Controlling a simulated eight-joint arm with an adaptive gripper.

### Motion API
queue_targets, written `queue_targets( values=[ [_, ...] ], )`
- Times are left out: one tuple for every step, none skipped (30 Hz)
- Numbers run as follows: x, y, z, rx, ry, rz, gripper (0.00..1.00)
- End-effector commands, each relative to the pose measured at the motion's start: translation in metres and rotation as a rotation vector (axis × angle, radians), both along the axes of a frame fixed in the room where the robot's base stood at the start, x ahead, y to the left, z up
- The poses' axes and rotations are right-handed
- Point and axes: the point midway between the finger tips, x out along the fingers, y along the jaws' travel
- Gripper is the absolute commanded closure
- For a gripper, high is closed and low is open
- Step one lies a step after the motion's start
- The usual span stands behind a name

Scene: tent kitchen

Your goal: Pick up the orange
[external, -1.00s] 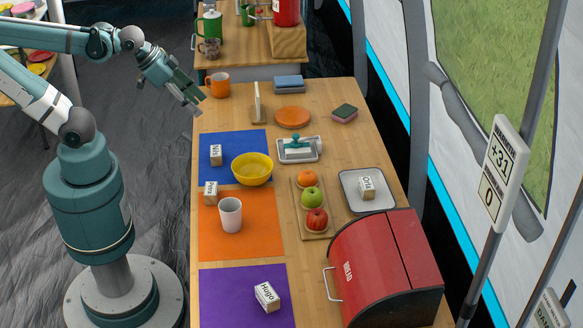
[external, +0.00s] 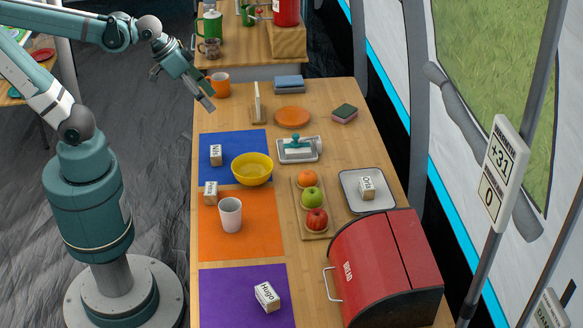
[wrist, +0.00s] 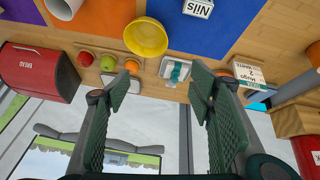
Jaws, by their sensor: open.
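The orange (external: 307,179) sits at the far end of a small wooden board (external: 303,224), with a green apple (external: 312,197) and a red apple (external: 316,219) in a row nearer the camera. In the wrist view the orange (wrist: 131,66) lies beyond my fingers, left of the gap between them. My gripper (external: 207,98) hangs over the far left of the table near the orange mug, well away from the fruit. In the wrist view my gripper (wrist: 160,90) has its two green-padded fingers wide apart with nothing between them.
A yellow bowl (external: 252,169) stands left of the fruit board. A metal tray with a label block (external: 367,188) lies to its right, and a red bread box (external: 385,265) stands at the near right. A white cup (external: 231,215) and an orange mug (external: 218,84) are on the left.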

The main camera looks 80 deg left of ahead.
Motion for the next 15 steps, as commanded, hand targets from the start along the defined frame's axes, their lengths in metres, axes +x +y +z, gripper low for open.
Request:
queue_targets(
  values=[
    [0.008,-0.001,0.004,-0.014,0.010,0.018,0.46],
    [0.011,-0.002,0.005,-0.024,0.016,0.030,0.46],
    [0.016,-0.003,0.006,-0.036,0.026,0.046,0.46],
    [0.020,-0.004,0.007,-0.044,0.033,0.058,0.46],
    [0.024,-0.005,0.008,-0.053,0.039,0.071,0.46],
    [0.029,-0.006,0.009,-0.065,0.048,0.087,0.46],
    [0.032,-0.007,0.009,-0.074,0.054,0.099,0.46],
    [0.036,-0.008,0.010,-0.082,0.061,0.111,0.46],
    [0.041,-0.009,0.010,-0.094,0.071,0.129,0.46],
    [0.045,-0.009,0.011,-0.102,0.077,0.140,0.46],
    [0.049,-0.010,0.011,-0.110,0.083,0.153,0.46],
    [0.054,-0.011,0.011,-0.120,0.093,0.168,0.46],
    [0.058,-0.012,0.011,-0.129,0.100,0.182,0.46],
    [0.062,-0.013,0.011,-0.136,0.106,0.194,0.46],
    [0.067,-0.014,0.011,-0.146,0.115,0.212,0.46]
  ],
)
